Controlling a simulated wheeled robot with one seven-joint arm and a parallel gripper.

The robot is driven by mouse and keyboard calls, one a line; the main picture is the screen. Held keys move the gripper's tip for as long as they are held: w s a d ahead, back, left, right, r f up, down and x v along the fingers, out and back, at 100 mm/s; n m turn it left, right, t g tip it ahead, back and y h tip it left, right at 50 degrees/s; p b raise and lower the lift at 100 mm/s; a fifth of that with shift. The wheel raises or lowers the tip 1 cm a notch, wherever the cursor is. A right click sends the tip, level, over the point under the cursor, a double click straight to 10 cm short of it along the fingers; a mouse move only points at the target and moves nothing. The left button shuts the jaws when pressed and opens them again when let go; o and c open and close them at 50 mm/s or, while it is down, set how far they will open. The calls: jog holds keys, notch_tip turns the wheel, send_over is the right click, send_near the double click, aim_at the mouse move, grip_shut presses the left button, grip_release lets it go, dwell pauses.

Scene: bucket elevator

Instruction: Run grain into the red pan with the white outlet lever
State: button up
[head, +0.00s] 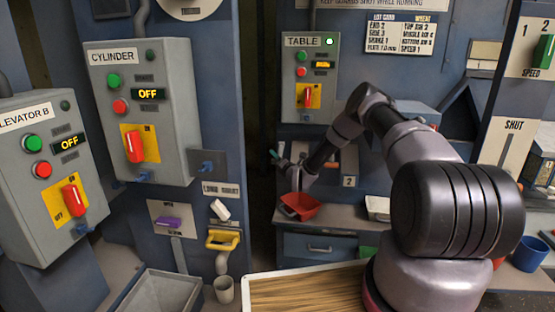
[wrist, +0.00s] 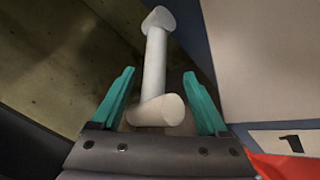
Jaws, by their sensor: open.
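The white outlet lever (wrist: 154,65) stands out in the wrist view, a pale rod with a knob at its far end and a rounded near end. My gripper (wrist: 160,95) is open, its teal fingers on either side of the near end with gaps visible on both sides. In the head view my gripper (head: 279,161) is small, above and left of the red pan; I cannot pick out the lever there. The red pan (head: 303,205) sits on the ledge below my wrist. Its red edge also shows at the lower right in the wrist view (wrist: 285,167).
A plate marked 1 (wrist: 291,142) is right of the lever, and a plate marked 2 (head: 348,181) is right of the pan. The TABLE box (head: 310,75) has a lit green lamp. The CYLINDER box (head: 138,110) reads OFF. A grain-coloured tray (head: 305,290) lies in front.

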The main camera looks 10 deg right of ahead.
jog(key=shift+w+a, duration=0.1)
jog(key=shift+w, duration=0.25)
grip_shut()
